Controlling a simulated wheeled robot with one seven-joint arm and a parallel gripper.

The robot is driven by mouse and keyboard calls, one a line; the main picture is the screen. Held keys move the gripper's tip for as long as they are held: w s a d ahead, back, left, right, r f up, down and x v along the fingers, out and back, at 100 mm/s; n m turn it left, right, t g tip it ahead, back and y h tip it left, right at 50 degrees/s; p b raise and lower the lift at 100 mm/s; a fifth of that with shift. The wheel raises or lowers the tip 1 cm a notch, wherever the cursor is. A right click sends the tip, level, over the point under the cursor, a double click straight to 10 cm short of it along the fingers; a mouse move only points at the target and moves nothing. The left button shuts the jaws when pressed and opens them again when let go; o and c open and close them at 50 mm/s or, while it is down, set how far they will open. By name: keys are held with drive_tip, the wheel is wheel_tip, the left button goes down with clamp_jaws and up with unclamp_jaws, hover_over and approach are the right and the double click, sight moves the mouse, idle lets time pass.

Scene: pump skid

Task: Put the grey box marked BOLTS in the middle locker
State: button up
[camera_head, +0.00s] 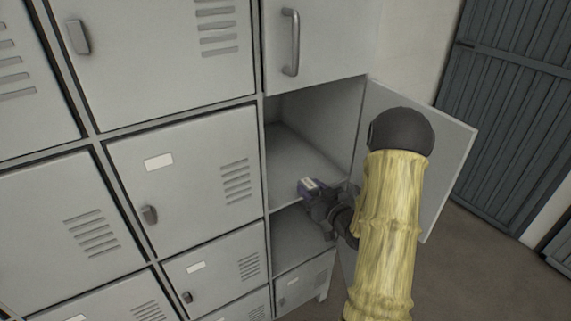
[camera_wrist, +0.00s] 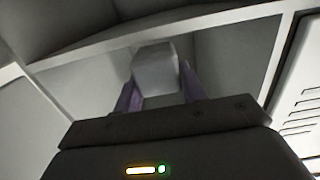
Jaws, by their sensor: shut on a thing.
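My gripper (camera_head: 314,190) is shut on a small grey box (camera_head: 309,183), held between its purple fingers. In the wrist view my gripper (camera_wrist: 160,80) has the box (camera_wrist: 155,66) between its fingertips; no lettering is readable. In the right-hand column an open locker (camera_head: 330,120) has an empty-looking grey floor, and its door (camera_head: 440,150) stands swung out to the right. The box is at the front of this locker, near its floor edge; I cannot tell whether it is inside or touching.
A second open compartment (camera_head: 292,240) lies just below, partly hidden by my arm. A closed door with a bar handle (camera_head: 291,42) is above. Closed lockers (camera_head: 190,180) fill the left. A dark slatted door (camera_head: 515,100) stands at the right, beyond clear floor.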

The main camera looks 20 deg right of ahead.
sight(288, 175)
drive_tip(key=x, duration=0.9)
drive_tip(key=shift+r+p, duration=0.25)
drive_tip(key=shift+p, duration=0.05)
drive_tip(key=x, duration=0.4)
drive_tip(key=shift+a+r, duration=0.1)
drive_tip(key=shift+r, duration=0.05)
drive_tip(key=shift+f, duration=0.3)
drive_tip(key=shift+f, duration=0.15)
drive_tip(key=o, duration=1.1)
drive_tip(key=shift+p, duration=0.3)
